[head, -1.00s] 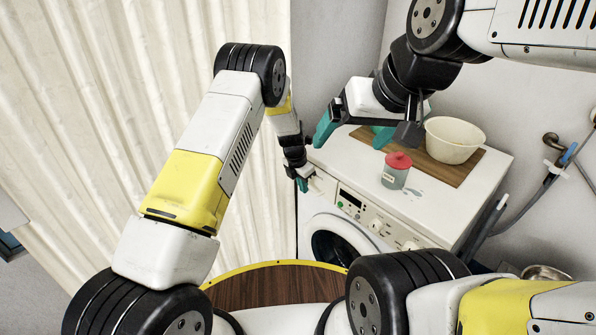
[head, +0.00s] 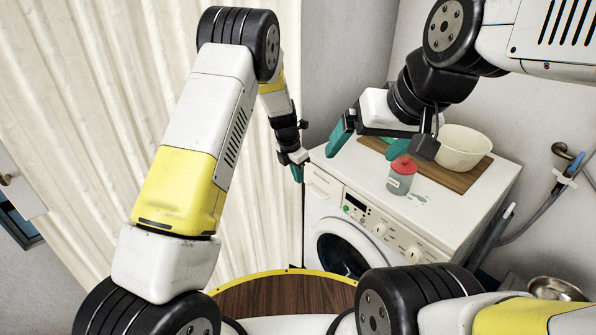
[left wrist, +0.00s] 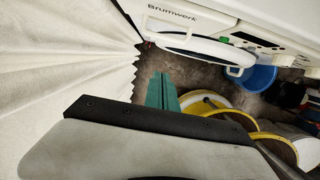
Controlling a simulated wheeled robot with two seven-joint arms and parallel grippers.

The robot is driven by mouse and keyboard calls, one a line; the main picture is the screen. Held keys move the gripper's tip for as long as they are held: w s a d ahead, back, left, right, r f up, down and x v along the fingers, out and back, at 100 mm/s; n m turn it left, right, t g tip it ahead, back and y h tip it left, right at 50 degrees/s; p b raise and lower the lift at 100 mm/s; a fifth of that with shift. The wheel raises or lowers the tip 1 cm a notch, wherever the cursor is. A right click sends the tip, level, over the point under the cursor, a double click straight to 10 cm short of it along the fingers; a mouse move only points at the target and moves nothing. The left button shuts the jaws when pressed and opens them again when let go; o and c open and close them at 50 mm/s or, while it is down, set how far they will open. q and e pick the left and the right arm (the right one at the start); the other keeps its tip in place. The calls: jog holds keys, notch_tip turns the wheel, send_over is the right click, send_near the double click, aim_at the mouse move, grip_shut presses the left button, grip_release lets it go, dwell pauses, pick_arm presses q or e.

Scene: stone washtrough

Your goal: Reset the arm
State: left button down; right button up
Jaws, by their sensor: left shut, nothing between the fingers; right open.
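My left gripper (head: 297,172) hangs fingers down at the front left corner of the washing machine (head: 425,215), beside the curtain. It is shut and empty; its teal fingers also show pressed together in the left wrist view (left wrist: 161,92), above the floor. My right gripper (head: 368,142) is open, its teal fingers spread over the machine's top, behind the red-lidded jar (head: 402,175). Nothing shows between them. Part of the right hand hides some of the cream bowl.
The cream bowl (head: 462,148) stands on a wooden board (head: 470,179) on the machine. A cream curtain (head: 110,120) hangs at left. A metal bowl (head: 556,289) is at lower right. In the wrist view a blue bucket (left wrist: 258,78) stands on the floor.

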pick_arm(q)
jog(key=s+a+r+m+t, duration=0.1)
jog(key=s+a+r+m, duration=0.25)
jog(key=r, duration=0.45)
jog(key=s+a+r+m+h, duration=0.1)
jog(key=s+a+r+m, duration=0.25)
jog(key=r, duration=0.45)
jog(key=s+a+r+m+t, duration=0.1)
jog(key=s+a+r+m, duration=0.3)
jog(key=r, duration=0.5)
jog(key=s+a+r+m+t, duration=0.1)
jog(key=s+a+r+m, duration=0.2)
jog(key=s+m, duration=0.4)
jog(key=s+a+r+m+t+y, duration=0.1)
jog(key=s+a+r+m, duration=0.2)
jog(key=s+m, duration=0.5)
jog(key=s+a, duration=0.1)
jog(key=s, duration=0.6)
jog(key=shift+s+a+r+t, duration=0.25)
jog(key=shift+s+a+t, duration=0.05)
jog(key=shift+a, duration=0.1)
